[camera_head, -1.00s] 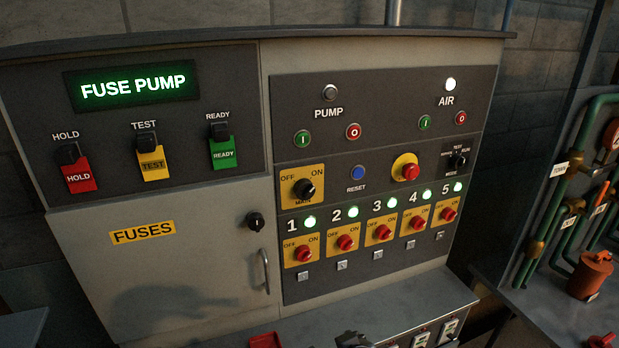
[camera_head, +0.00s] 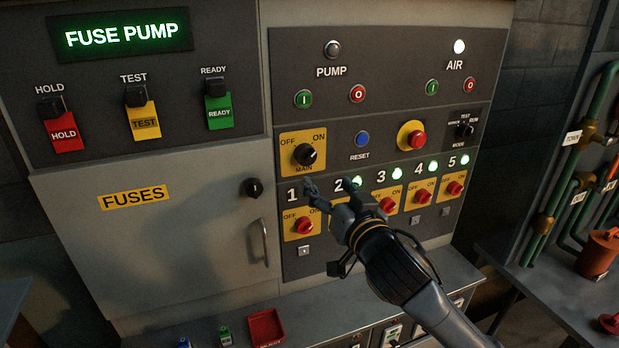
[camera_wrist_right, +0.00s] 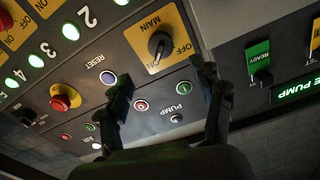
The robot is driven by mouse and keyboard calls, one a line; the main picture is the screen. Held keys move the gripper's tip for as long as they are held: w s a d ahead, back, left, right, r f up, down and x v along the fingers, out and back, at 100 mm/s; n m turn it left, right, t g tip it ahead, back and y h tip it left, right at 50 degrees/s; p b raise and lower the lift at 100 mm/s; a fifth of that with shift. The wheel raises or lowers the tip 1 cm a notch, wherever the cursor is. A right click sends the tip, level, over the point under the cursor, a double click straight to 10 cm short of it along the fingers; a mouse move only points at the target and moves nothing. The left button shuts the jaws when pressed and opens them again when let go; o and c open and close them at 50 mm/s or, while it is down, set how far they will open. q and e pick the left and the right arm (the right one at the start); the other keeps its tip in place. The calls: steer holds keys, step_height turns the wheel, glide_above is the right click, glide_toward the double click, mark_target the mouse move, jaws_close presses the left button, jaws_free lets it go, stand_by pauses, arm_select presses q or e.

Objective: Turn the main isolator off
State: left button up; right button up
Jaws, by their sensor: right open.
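The main isolator is a black rotary knob (camera_head: 306,154) on a yellow plate (camera_head: 291,144) marked OFF, ON and MAIN, in the middle of the cabinet front. Its pointer is turned toward ON. It also shows, upside down, in the right wrist view (camera_wrist_right: 158,45). My right gripper (camera_head: 332,186) is open and empty, just below and right of the knob in the head view. In the wrist view its two fingers stand apart, with the knob beyond the gap. It hides isolator 2 and part of the panel around it. My left gripper is out of view.
A row of red numbered isolators (camera_head: 387,204) with lit green lamps runs below the main knob. A blue reset button (camera_head: 362,139) and red emergency button (camera_head: 417,140) are to its right. The fuse door handle (camera_head: 265,242) sticks out at lower left. A red tray (camera_head: 266,327) lies on the ledge.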

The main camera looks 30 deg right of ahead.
mark_target(309, 161)
steer(key=p+x, duration=0.3)
steer(key=x, duration=0.7)
steer(key=shift+r+p, duration=0.1)
steer(key=shift+p, duration=0.2)
steer(key=shift+w, duration=0.5)
steer(key=c, duration=1.1)
